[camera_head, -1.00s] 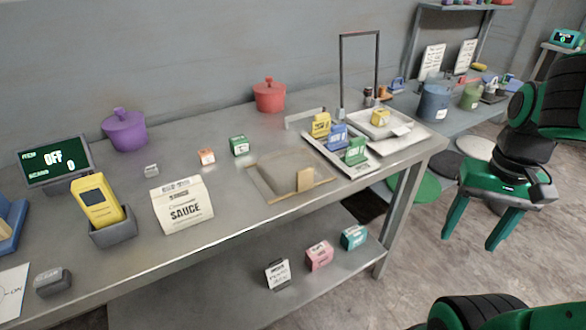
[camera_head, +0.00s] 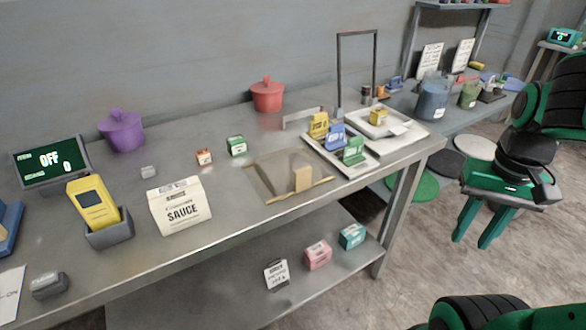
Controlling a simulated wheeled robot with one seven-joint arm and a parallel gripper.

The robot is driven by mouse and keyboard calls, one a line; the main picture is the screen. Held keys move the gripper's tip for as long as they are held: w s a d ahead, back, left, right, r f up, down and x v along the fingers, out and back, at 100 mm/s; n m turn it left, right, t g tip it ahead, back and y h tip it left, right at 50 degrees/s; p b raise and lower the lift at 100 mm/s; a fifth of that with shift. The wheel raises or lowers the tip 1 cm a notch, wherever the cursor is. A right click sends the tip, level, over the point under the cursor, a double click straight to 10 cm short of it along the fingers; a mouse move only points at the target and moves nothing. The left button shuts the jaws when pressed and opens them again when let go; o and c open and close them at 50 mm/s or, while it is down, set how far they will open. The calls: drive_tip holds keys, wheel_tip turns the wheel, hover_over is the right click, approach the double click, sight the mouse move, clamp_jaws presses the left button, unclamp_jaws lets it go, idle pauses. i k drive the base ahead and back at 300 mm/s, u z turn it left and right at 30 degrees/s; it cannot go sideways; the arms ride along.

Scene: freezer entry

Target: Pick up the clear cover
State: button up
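What looks like the clear cover (camera_head: 277,174) is a see-through sheet lying on the metal table, with tan strips at its edge and a small tan block (camera_head: 303,179) at its right front part. Its exact outline is hard to tell. My gripper (camera_head: 472,241) is at the right, beyond the table's end and well apart from the cover. Its two green fingers point down, apart, with nothing between them.
On the metal table (camera_head: 240,205), a sauce carton (camera_head: 180,207) and small green box (camera_head: 236,146) stand left of the cover. A white tray (camera_head: 352,165) with coloured tags is close on its right. A red pot (camera_head: 267,95) stands behind. A lower shelf (camera_head: 215,288) holds small boxes.

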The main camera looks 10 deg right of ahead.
sight(284, 173)
drive_tip(key=z, duration=1.5)
drive_tip(key=k, duration=1.4)
drive_tip(key=u, duration=0.55)
drive_tip(key=i, duration=1.55)
drive_tip(key=z, duration=0.05)
